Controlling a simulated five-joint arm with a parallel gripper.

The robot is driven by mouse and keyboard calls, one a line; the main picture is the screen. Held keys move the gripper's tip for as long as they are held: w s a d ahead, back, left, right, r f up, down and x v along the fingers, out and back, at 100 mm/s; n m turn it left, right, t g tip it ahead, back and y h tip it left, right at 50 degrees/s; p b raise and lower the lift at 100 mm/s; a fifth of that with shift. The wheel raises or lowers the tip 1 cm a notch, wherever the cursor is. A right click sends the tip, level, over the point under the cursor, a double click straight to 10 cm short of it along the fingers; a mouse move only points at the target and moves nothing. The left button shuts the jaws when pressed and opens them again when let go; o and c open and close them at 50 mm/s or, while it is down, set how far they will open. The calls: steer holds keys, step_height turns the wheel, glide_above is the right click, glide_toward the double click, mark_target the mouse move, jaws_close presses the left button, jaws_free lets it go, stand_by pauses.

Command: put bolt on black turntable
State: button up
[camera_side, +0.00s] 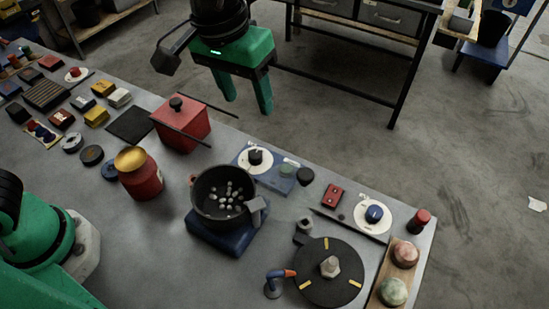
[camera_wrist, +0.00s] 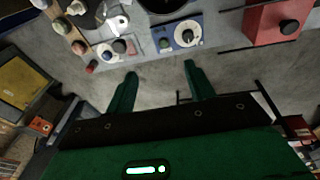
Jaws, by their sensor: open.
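A pale grey hex-headed piece, which looks like the bolt (camera_side: 330,266), stands at the middle of the black turntable (camera_side: 322,291). The turntable is a round black disc with yellow marks at the front right of the bench. My gripper (camera_side: 248,106) is beyond the bench's far edge, well away from the turntable and up and left of it. Its two green fingers are apart with nothing between them; they also show in the wrist view (camera_wrist: 160,69). Whether the bolt touches the disc or a hub under it is too small to tell.
A red lidded box (camera_side: 182,124), a black pan of pebbles (camera_side: 207,207) and a red jar (camera_side: 142,180) stand left of the turntable. A wooden board (camera_side: 374,299) with two balls lies right. Open floor lies beyond the bench.

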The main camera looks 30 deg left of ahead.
steer(key=s+a+r+t, duration=0.2)
steer(key=a, duration=1.3)
steer(key=s+a+f+t+y, duration=0.1)
steer(key=s+a+f, duration=0.2)
steer(key=s+a, duration=0.5)
steer(key=a, duration=0.4)
steer(key=shift+s+f+n+t, duration=0.25)
steer(key=shift+f+n+t, duration=0.05)
steer(key=shift+f+t, duration=0.1)
